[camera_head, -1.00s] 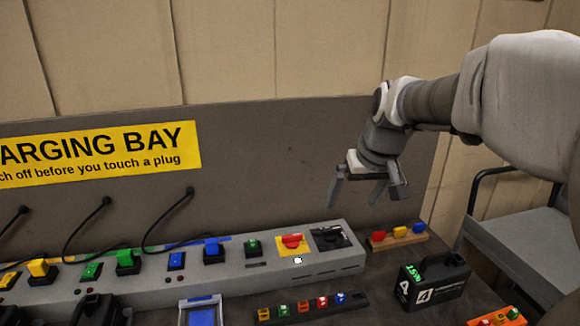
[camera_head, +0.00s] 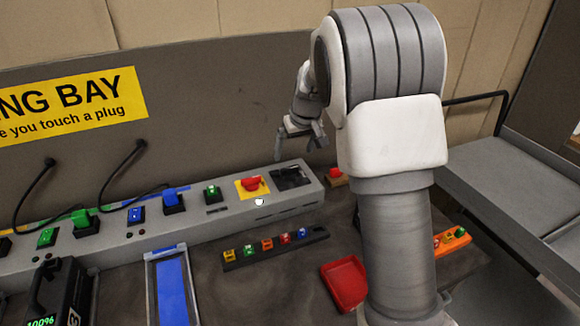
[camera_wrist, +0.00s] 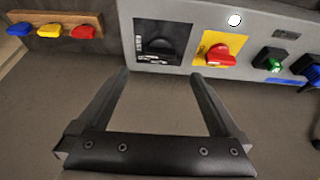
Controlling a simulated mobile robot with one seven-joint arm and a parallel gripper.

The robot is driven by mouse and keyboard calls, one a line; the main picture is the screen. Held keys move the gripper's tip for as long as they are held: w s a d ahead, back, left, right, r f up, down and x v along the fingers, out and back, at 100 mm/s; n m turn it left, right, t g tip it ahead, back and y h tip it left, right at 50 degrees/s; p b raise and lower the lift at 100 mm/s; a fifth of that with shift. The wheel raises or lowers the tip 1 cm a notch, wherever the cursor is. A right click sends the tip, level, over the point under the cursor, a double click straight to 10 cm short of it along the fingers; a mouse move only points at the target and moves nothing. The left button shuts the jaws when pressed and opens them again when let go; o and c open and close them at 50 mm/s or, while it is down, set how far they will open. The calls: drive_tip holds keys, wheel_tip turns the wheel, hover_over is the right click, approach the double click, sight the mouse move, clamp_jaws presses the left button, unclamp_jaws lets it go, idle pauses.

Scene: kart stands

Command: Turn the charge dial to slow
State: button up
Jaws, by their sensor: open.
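The charge dial (camera_head: 290,177) is a black knob on a dark plate at the right end of the long grey charging unit (camera_head: 225,217). In the wrist view the dial (camera_wrist: 158,46) is at upper centre, with small pale markings beside it that I cannot read. My gripper (camera_head: 300,146) is open and empty, above and behind the dial in the head view. In the wrist view its two fingers (camera_wrist: 160,75) point toward the dial, one to each side of it, apparently not touching it.
A red rotary switch (camera_head: 252,184) on a yellow plate sits right beside the dial. A strip of coloured pieces (camera_head: 275,245), a blue tray (camera_head: 172,285) and a red tray (camera_head: 345,283) lie in front. A wooden board with coloured knobs (camera_wrist: 55,25) is close on the dial's other side.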

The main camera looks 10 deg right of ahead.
sight(290, 169)
drive_tip(key=x, duration=0.8)
drive_tip(key=shift+w+a+f, duration=0.1)
drive_tip(key=shift+f, duration=0.05)
drive_tip(key=c, duration=1.3)
